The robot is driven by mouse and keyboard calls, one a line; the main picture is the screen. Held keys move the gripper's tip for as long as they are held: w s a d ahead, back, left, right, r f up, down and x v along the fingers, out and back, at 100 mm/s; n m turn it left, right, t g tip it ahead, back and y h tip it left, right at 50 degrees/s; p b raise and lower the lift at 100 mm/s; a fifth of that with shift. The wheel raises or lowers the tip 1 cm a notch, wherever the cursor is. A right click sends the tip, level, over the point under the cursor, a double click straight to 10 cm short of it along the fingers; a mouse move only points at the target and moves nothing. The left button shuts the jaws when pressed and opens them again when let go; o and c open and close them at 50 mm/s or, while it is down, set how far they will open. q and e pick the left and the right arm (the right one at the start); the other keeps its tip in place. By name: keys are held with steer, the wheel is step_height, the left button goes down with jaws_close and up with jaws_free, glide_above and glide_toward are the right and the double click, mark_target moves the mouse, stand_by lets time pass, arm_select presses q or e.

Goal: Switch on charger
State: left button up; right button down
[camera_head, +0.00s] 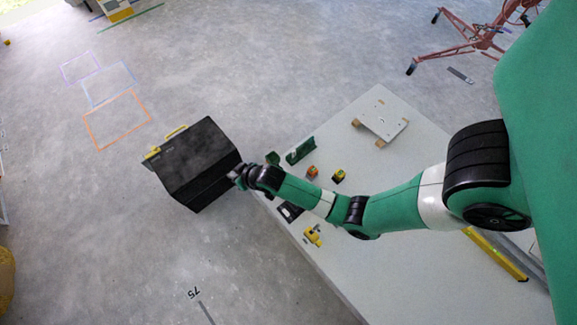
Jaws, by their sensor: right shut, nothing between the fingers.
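My right gripper (238,177) is shut and empty. It is at the right edge of a large black case (190,160) with yellow latches, near the left edge of the white table (400,270). I cannot tell whether it touches the case. No object is clearly recognisable as the charger. A small black item (290,212) lies on the table, partly hidden by my right forearm. A dark green item (300,151) stands near the table's left edge. No switch can be made out. My left gripper is not in view.
Two small tape-measure-like items, one orange (312,171) and one yellow (338,175), and a yellow tool (313,236) are on the table near my arm. A pale panel on wooden blocks (381,120) lies at the back. A yellow level (497,256) lies at the right.

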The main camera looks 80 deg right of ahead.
steer(key=s+f+g+b, duration=0.2)
steer(key=s+f+b, duration=0.2)
steer(key=s+f, duration=0.5)
steer(key=s+f+g+b, duration=0.2)
steer(key=s+f+b, duration=0.25)
steer(key=f, duration=0.95)
steer(key=m+g+b, duration=0.1)
steer(key=m+b, duration=0.1)
steer(key=b, duration=0.5)
glide_above(288, 214)
steer(key=s+a, duration=0.3)
steer(key=s, duration=0.1)
step_height(288, 214, down, 11)
steer(key=shift+a+r, duration=0.15)
steer(key=shift+r, duration=0.05)
steer(key=shift+y, duration=0.3)
steer(key=b+x, duration=0.3)
steer(key=x, duration=0.1)
steer(key=b+x, duration=0.4)
steer(key=x, duration=0.1)
steer(key=b+x, duration=0.4)
steer(key=x, duration=0.1)
steer(key=shift+s+a+f, duration=0.1)
steer(key=shift+s+a, duration=0.05)
steer(key=shift+s, duration=0.2)
